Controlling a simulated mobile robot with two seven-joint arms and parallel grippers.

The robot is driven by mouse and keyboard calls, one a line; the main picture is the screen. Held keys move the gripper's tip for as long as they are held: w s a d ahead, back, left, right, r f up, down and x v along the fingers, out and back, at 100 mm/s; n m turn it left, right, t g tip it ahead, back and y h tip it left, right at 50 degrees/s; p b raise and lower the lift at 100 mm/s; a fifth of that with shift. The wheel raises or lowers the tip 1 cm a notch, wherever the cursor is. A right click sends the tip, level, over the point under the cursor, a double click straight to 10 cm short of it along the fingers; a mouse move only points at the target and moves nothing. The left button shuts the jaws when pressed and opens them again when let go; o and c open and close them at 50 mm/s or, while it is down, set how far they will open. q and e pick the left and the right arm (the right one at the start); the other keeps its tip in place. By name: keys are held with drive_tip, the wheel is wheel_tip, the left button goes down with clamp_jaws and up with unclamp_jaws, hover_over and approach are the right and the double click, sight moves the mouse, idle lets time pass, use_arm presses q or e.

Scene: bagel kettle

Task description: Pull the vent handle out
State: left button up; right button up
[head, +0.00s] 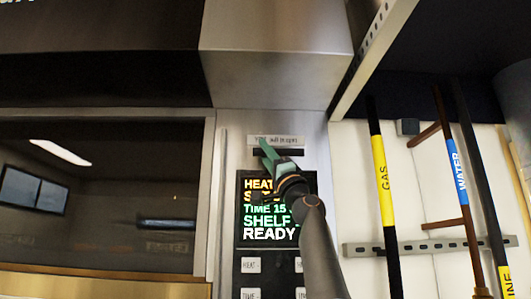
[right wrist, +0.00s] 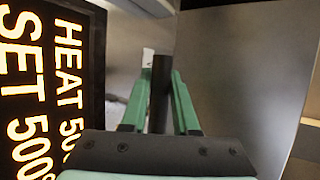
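The vent handle (head: 293,153) is a dark horizontal bar on the steel panel, just below a small white label (head: 290,140) reading vent pull (open). My right gripper (head: 266,148) is at the handle and hides its left part. In the right wrist view the handle (right wrist: 161,85) runs upright between the two green fingers of my right gripper (right wrist: 160,88), which close in on both sides of it. My left gripper is not in view.
A lit display (head: 251,222) and buttons (head: 250,265) lie below the handle. A large glass window (head: 90,190) is at left. A steel box (head: 275,75) juts out above. Yellow gas (head: 380,165) and blue water (head: 456,165) pipes stand at right.

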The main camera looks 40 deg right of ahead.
clamp_jaws()
idle(0.9)
